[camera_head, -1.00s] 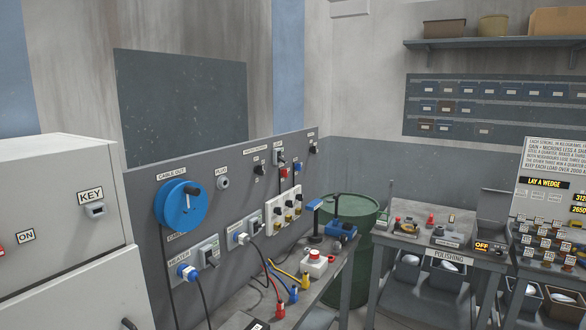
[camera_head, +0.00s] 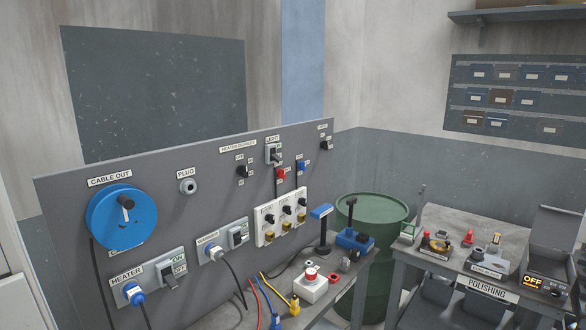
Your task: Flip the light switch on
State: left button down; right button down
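The light switch (camera_head: 274,156) is a small grey toggle unit under a "LIGHT" label, high on the grey wall panel (camera_head: 130,170), right of centre. Its dark lever is small, and I cannot tell its position for certain. A red plug-like piece and a blue one hang on cables just below and beside it. Neither of my grippers is in view, and no part of my arms shows.
A workbench below carries a red push button (camera_head: 310,274) and cables. A green drum (camera_head: 370,209) and polishing table (camera_head: 452,254) stand right.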

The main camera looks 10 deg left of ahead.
aim_at(275, 156)
jog(key=i+l, duration=0.3)
jog(key=i+l+u, duration=0.1)
jog(key=i+l, duration=0.25)
jog(key=l, duration=0.15)
jog(key=i+l, duration=0.25)
jog(key=l, duration=0.2)
jog(key=i+l+u, duration=0.15)
jog(key=i+l, duration=0.2)
jog(key=k+l, duration=0.05)
jog(key=l, duration=0.05)
